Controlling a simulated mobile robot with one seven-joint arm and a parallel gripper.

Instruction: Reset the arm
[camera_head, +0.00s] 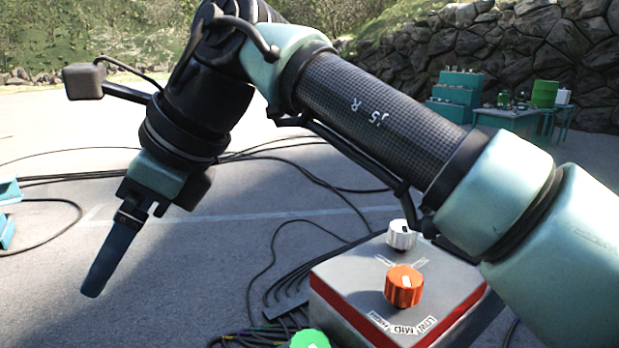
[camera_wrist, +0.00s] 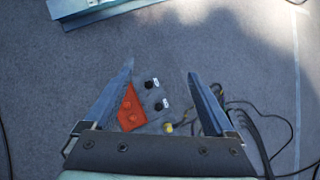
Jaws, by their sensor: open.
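My arm reaches across the head view from the lower right, bends at the upper left and points down. My gripper (camera_head: 97,285) hangs above the grey pavement at the left, seen side-on. In the wrist view my gripper (camera_wrist: 160,75) has its two dark fingers spread apart with nothing held between them. Beyond the fingers, below, is a flat grey and orange item (camera_wrist: 130,110) with black knobs and white labels. It is apart from the fingers as far as I can tell.
A grey and red control box (camera_head: 350,290) with an orange knob (camera_head: 404,286) and a white knob (camera_head: 401,234) stands below my arm. Black cables (camera_head: 290,185) lie across the pavement. Teal cabinets and a table (camera_head: 510,120) stand at the back right by a stone wall (camera_head: 500,45).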

